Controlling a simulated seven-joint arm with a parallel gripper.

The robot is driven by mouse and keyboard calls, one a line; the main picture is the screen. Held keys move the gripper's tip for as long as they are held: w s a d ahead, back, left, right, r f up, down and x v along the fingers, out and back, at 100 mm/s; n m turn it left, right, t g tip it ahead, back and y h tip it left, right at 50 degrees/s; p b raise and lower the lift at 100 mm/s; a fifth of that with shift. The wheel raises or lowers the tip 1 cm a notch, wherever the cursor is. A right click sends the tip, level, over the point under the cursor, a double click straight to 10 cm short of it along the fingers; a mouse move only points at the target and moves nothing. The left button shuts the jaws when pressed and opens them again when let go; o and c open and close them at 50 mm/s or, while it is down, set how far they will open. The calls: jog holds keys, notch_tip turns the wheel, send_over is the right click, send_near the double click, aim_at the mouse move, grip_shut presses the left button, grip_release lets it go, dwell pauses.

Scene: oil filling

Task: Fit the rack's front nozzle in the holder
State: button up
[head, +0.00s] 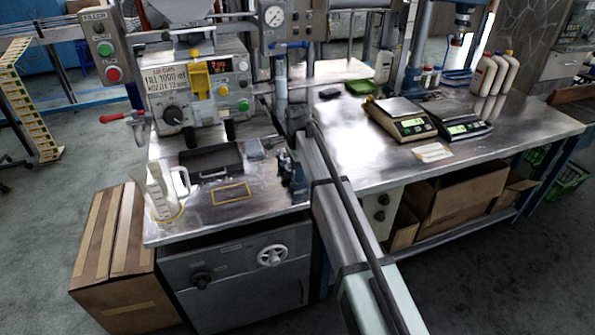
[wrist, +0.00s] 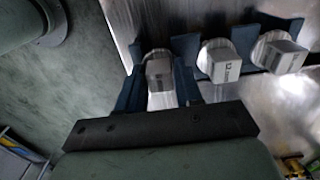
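The blue nozzle rack (head: 292,178) stands at the right edge of the filling machine's metal deck. The nozzle at the left end of that row (wrist: 160,70) lies between the fingers of my gripper (wrist: 158,88), one finger on each side. Whether the fingers press on it cannot be told. The other nozzles, the middle one (wrist: 220,60) and the right one (wrist: 278,52), stand clear of my gripper. The filling machine (head: 205,85) has a yellow part (head: 201,80) on its front; I cannot make out the holder for certain.
A clear measuring jug (head: 160,192) stands at the deck's left front corner. A dark tray (head: 211,162) lies mid-deck, with a yellow-outlined patch (head: 232,194) in front. A red-handled valve (head: 118,117) juts out at left. Scales (head: 402,120) and bottles stand on the right bench.

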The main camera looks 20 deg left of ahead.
jog(key=o, duration=0.4)
jog(key=shift+c, duration=0.2)
